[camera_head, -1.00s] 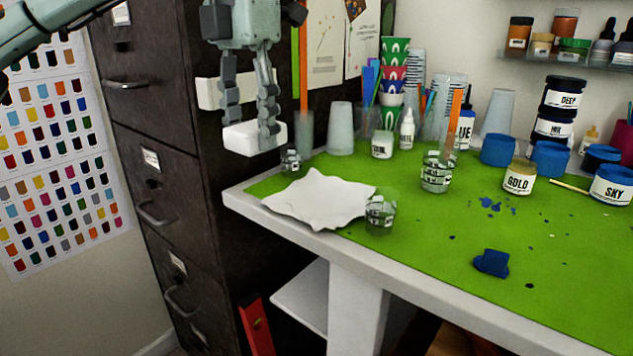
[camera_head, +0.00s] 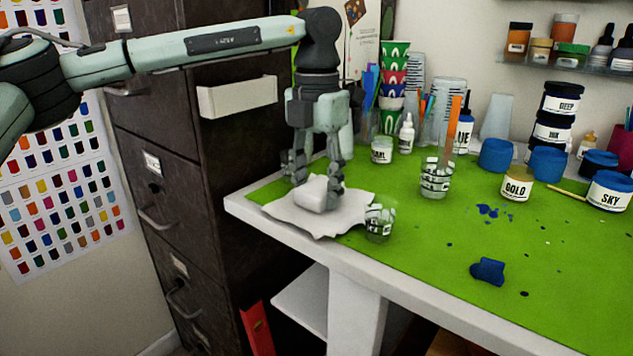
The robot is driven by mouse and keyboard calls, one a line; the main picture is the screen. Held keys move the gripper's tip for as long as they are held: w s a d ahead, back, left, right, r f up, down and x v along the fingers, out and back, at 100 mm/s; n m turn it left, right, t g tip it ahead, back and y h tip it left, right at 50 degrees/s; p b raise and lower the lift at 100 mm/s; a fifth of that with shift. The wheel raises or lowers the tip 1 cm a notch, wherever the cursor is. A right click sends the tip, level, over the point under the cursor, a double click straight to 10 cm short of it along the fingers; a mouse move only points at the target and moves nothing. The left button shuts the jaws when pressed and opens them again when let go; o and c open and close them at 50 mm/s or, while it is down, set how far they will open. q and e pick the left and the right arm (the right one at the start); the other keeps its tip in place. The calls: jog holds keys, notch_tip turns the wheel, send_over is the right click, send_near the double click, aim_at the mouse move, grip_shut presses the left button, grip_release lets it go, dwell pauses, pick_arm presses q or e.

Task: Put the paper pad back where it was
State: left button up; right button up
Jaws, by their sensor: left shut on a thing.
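The paper pad (camera_head: 314,194) is a small white block with rounded edges. My left gripper (camera_head: 317,182) points down from above and is shut on it. The pad is over the left end of the work table, at a white sheet (camera_head: 290,215) with uneven edges that lies on the green mat. I cannot tell whether the pad touches the sheet. The gripper hides part of the pad and the back of the sheet. My right gripper is not in view.
A clear cup (camera_head: 379,224) stands at the sheet's right edge, and another clear cup (camera_head: 436,180) is farther right. A white holder (camera_head: 237,97) is on the dark cabinet (camera_head: 205,190). Jars line the back. The green mat (camera_head: 420,250) has free room in front.

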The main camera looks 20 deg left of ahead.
aim_at(317, 187)
pick_arm(q)
jog(key=shift+f, duration=0.1)
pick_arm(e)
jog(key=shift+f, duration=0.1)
pick_arm(q)
jog(key=o, duration=1.2)
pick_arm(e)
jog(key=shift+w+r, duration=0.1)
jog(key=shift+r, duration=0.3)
pick_arm(q)
jog(key=shift+r, duration=0.5)
notch_tip(317, 187, up, 11)
jog(key=shift+r, duration=0.2)
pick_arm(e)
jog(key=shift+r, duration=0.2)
